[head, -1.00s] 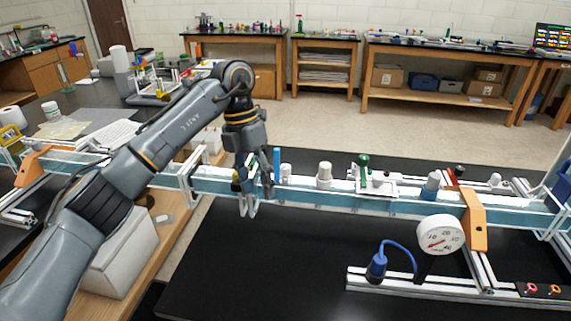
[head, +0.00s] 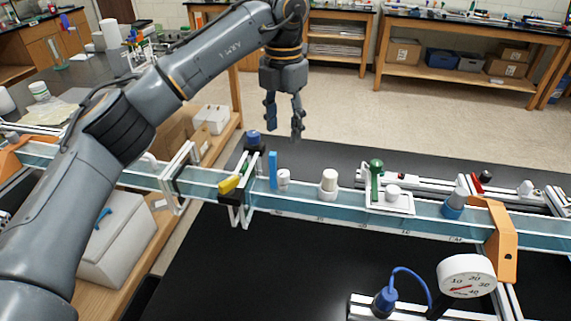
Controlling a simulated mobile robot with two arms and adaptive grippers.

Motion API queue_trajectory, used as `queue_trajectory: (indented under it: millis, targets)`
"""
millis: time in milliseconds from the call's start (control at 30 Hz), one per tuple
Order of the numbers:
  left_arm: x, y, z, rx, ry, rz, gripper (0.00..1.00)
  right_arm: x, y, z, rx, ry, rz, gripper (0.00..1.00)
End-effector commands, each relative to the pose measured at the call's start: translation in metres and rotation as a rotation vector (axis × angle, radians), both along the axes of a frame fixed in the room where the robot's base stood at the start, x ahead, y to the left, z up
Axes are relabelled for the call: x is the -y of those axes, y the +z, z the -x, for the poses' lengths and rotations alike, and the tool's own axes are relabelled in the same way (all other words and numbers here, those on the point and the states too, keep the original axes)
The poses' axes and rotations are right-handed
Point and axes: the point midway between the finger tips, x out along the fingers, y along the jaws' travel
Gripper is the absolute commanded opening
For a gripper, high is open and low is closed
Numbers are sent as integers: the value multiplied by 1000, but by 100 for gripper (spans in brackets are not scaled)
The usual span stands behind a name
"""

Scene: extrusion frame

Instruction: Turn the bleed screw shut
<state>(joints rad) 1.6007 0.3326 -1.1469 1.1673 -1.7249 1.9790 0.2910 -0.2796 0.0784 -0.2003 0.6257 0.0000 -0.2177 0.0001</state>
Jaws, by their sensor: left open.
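My left gripper (head: 284,120) hangs open in the air, fingers down, beyond the long blue rail and apart from it. Nothing is between its fingers. Below and left of it, a clamp-like fitting on the rail carries a blue-topped black knob (head: 253,138) and a yellow lever (head: 229,185). Right of these stand a flat blue upright (head: 273,170), a small white cap (head: 283,179), a white cylinder (head: 328,184) and a green-handled post (head: 376,177) on a white plate. I cannot tell for certain which part is the bleed screw. My right gripper is out of view.
The blue rail (head: 305,205) crosses the view above a black bench top. An orange bracket (head: 502,245), a white dial gauge (head: 467,275) and a blue bulb with a hose (head: 384,300) are at the right. The black surface in front of the rail's middle is clear.

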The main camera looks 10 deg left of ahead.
Motion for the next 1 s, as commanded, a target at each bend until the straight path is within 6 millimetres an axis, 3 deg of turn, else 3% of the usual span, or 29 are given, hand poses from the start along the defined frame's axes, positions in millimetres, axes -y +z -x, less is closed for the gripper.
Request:
queue_trajectory:
  millis: [267,500,700,1000]
  targets:
    - [-1,-54,2,-7,-1,1,50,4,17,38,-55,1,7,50]
    - [-1,-100,2,-6,0,0,50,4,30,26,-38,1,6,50]
    - [0,-121,1,-2,1,2,50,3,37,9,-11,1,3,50]
    - [0,-126,1,-2,0,2,50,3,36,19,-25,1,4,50]
